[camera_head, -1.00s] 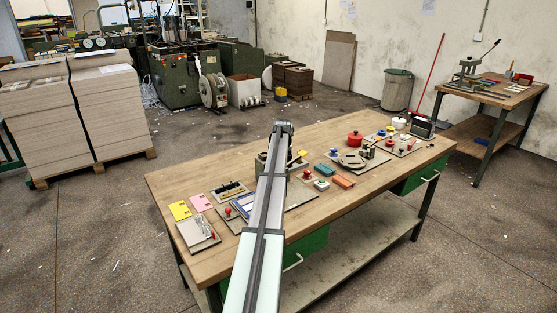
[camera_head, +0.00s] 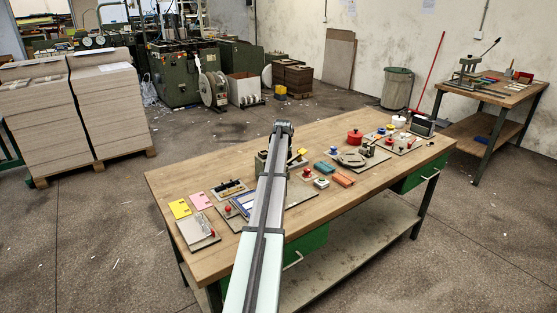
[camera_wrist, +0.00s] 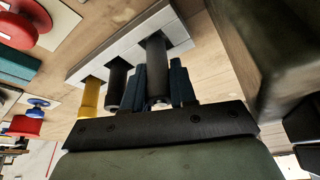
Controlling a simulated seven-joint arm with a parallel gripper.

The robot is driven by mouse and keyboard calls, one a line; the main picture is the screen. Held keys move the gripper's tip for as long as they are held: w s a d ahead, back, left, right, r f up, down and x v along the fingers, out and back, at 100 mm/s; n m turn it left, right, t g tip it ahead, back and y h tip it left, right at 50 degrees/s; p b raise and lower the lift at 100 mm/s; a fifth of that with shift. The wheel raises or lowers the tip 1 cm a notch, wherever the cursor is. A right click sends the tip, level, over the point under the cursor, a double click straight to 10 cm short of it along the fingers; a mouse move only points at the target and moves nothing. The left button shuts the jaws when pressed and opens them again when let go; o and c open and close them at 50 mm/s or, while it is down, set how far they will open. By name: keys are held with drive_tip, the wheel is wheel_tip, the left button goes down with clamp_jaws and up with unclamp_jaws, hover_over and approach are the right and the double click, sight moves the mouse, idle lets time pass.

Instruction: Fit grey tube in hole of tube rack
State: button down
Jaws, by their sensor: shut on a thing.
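In the wrist view, the tube rack (camera_wrist: 128,48) is a pale grey block with dark square holes, seen slanted across the top. A dark grey tube (camera_wrist: 157,62) lies between the two dark teal fingers of my gripper (camera_wrist: 160,72), which is shut on it. The tube's far end meets the rack at its right-hand hole; I cannot tell how deep it sits. A second dark tube (camera_wrist: 116,84) and a yellow tube (camera_wrist: 91,96) stand in the holes to the left. In the head view my arm hides the gripper and most of the rack.
The wooden workbench (camera_head: 330,208) holds a red pot (camera_head: 354,137), blue and orange blocks, and several boards with small parts. Yellow (camera_head: 180,209) and pink (camera_head: 200,201) cards lie at its left. In the wrist view a large dark shape (camera_wrist: 270,50) stands close on the right.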

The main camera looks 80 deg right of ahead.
drive_tip(key=shift+w, duration=0.1)
drive_tip(key=c, duration=0.8)
unclamp_jaws()
drive_tip(key=shift+a, duration=0.1)
drive_tip(key=v, duration=1.3)
drive_tip(key=shift+a+r, duration=0.1)
drive_tip(key=shift+r, duration=0.3)
